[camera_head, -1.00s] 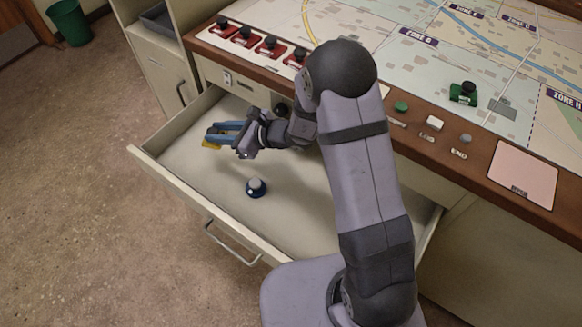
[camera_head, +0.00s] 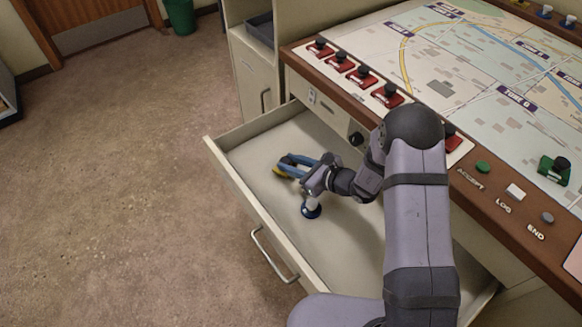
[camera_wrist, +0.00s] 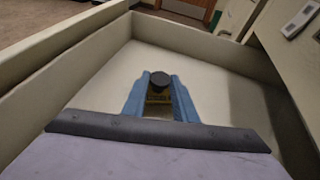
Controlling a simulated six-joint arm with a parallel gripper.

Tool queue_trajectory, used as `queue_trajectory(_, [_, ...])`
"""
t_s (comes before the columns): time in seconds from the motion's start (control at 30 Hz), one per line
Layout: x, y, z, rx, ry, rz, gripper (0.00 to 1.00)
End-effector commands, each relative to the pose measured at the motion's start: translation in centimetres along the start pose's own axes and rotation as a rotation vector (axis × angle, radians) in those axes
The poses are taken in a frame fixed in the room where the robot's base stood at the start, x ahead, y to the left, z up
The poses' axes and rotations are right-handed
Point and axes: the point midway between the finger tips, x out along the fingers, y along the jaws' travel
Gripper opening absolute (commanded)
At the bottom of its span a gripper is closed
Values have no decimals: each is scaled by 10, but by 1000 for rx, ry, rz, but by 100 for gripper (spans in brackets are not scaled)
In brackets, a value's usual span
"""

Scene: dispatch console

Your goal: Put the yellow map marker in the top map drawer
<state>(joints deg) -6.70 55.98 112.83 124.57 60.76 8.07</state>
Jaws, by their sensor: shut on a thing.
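The yellow map marker (camera_wrist: 158,97) with a dark round knob is between the blue fingers of my gripper (camera_wrist: 159,90) in the wrist view. In the head view the marker (camera_head: 280,171) shows at the fingertips of my gripper (camera_head: 297,163), which is shut on it. They are inside the open top map drawer (camera_head: 233,172), toward its far left end. I cannot tell whether the marker touches the drawer floor.
Red markers (camera_head: 388,96) line the console's edge above. A green marker (camera_head: 554,168) stands on the map. The drawer walls rise around my gripper.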

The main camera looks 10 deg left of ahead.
Motion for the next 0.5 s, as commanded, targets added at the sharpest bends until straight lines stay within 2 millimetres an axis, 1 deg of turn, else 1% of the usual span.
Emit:
queue_trajectory(0.03, [3,0,-7,2,0,0,3])
queue_trajectory(0.1, [6,0,-14,2,-1,0,3])
queue_trajectory(0.2, [8,0,-18,0,-2,0,3])
queue_trajectory(0.5, [8,0,-19,0,-2,0,3])
